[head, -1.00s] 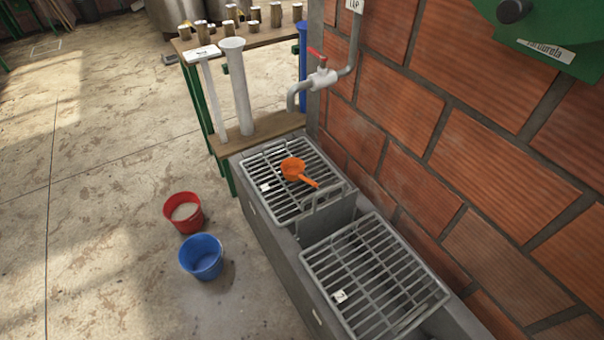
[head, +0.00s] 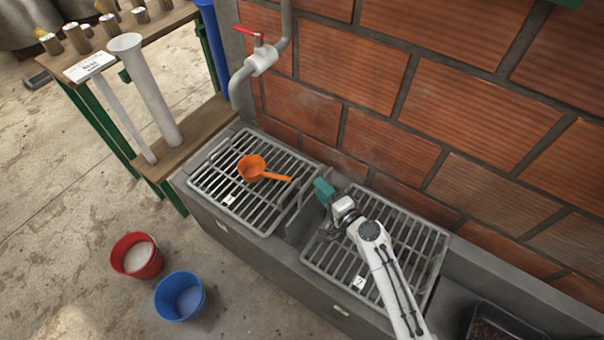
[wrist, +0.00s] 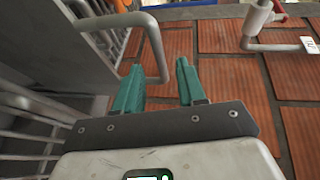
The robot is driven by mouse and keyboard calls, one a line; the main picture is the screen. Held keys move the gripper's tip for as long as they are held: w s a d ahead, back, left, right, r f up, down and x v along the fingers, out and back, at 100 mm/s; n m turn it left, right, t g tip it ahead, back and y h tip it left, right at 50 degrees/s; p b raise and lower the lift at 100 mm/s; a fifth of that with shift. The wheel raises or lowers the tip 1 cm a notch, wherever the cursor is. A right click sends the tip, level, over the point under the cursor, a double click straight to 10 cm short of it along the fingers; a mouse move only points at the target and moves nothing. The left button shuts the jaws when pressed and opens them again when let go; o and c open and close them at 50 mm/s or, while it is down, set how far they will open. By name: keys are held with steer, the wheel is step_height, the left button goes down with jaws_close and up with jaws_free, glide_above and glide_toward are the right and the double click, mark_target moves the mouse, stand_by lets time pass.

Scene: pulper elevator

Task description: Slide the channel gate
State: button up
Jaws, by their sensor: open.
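The channel gate (head: 296,219) is a grey upright plate with a looped handle, standing across the trough between the two grates. In the wrist view its bent grey handle (wrist: 154,38) comes in from the upper left. One leg of the handle shows in the gap between my fingertips; I cannot tell if it lies between the fingers or beyond them. My gripper (head: 323,190), with teal fingers, is just right of the gate in the head view, above the edge of the second grate. It is open in the wrist view (wrist: 160,66) and holds nothing.
An orange ladle (head: 254,169) lies on the left grate (head: 221,190); the right grate (head: 418,238) lies under my arm. The brick wall (head: 430,110) rises close behind. A red-handled tap (head: 262,58) hangs above. Red (head: 136,257) and blue (head: 181,297) buckets stand on the floor.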

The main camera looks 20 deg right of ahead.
steer(key=b+x, duration=0.1)
steer(key=x, duration=0.6)
steer(key=shift+w, duration=0.3)
steer(key=shift+f, duration=0.1)
steer(key=shift+c, duration=0.5)
jaws_close()
